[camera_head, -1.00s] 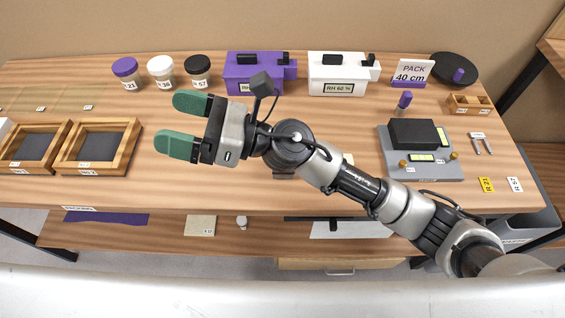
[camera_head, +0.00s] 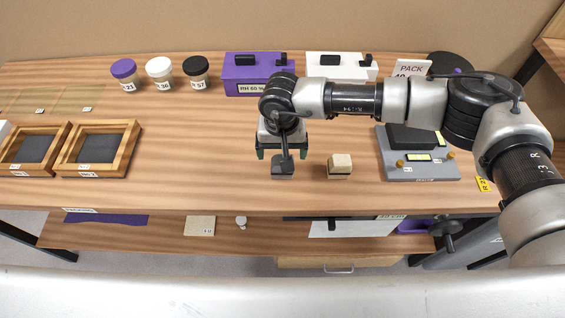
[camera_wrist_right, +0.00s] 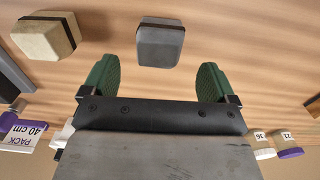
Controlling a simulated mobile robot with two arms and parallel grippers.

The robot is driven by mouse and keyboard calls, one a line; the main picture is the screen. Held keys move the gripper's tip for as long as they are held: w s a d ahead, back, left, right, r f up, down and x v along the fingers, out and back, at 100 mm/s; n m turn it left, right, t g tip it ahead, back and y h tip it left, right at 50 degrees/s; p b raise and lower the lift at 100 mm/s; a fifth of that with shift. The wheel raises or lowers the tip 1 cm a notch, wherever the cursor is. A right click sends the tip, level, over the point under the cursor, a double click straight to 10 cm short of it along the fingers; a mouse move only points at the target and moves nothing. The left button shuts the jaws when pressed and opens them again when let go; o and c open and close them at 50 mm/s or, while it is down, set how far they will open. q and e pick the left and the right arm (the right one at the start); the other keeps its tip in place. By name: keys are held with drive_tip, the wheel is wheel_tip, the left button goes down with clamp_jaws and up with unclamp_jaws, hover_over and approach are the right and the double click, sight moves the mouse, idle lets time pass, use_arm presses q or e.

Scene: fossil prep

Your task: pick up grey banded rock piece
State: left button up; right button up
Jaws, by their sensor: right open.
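The grey banded rock piece (camera_wrist_right: 160,44) lies on the table, a grey block with a darker band, plain in the right wrist view. In the head view its lower part (camera_head: 283,176) shows below my wrist, which hides the rest. My right gripper (camera_head: 283,154) points down above the table, its green fingers apart and empty. In the right wrist view the rock lies beyond the fingertips (camera_wrist_right: 158,72), sideways between the two fingers and touching neither. My left gripper is not in view.
A beige block with a black band (camera_head: 340,166) lies just right of the rock. A grey device (camera_head: 432,171) stands farther right. Wooden trays (camera_head: 128,160) are at left; lidded jars (camera_head: 159,72) and a purple box (camera_head: 238,73) stand behind. The table left of the gripper is clear.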

sight(276, 173)
wheel_tip(276, 173, down, 5)
drive_tip(key=shift+s+d+r+p, duration=0.1)
drive_tip(key=shift+s+p, duration=0.05)
drive_tip(key=shift+p, duration=0.75)
drive_tip(key=shift+f, duration=0.5)
drive_tip(key=c, duration=1.2)
drive_tip(key=shift+r, duration=0.1)
